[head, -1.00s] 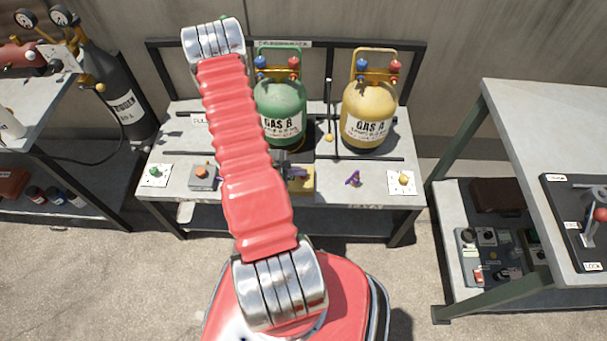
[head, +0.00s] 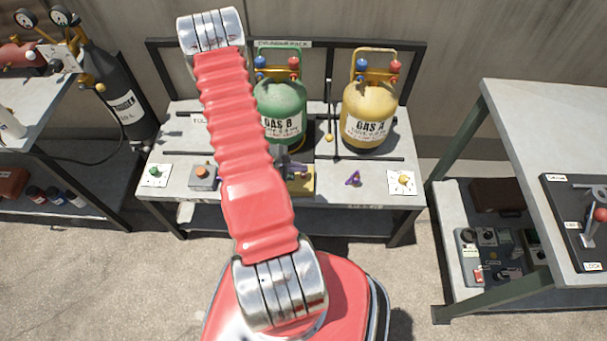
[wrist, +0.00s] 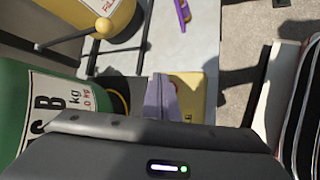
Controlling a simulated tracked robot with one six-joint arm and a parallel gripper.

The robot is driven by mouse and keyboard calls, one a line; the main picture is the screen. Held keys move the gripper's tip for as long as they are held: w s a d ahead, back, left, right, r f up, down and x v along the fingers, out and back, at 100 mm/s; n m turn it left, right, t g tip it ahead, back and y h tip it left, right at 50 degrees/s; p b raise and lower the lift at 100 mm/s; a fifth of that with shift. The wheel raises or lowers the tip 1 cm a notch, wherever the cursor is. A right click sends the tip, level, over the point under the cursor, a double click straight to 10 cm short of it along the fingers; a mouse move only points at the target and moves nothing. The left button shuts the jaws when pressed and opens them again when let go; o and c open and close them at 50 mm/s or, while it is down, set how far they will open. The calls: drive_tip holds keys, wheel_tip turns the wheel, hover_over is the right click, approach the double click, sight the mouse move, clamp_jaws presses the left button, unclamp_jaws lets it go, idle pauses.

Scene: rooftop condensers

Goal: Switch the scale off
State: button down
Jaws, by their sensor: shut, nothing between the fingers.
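A small yellow box (head: 306,187) sits at the front middle of the bench, below the green cylinder. It also shows in the wrist view (wrist: 202,88), with a dark marking that ends in E. It seems to belong to the scale, but its switch is hidden and I cannot read its state. My gripper (head: 291,170) is at the box, partly behind my red arm. In the wrist view my gripper's grey fingers (wrist: 162,92) are closed together and empty, overlapping the box's left side. I cannot tell whether they touch it.
The green GAS B cylinder (head: 281,106) and yellow GAS A cylinder (head: 368,112) stand behind. A purple lever (head: 353,179) and a yellow knob on a white plate (head: 402,181) are to the right. A grey box with an orange button (head: 202,176) is left.

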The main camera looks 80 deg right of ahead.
wheel_tip(320, 180, up, 4)
drive_tip(key=shift+r, duration=0.1)
idle(0.4)
idle(1.0)
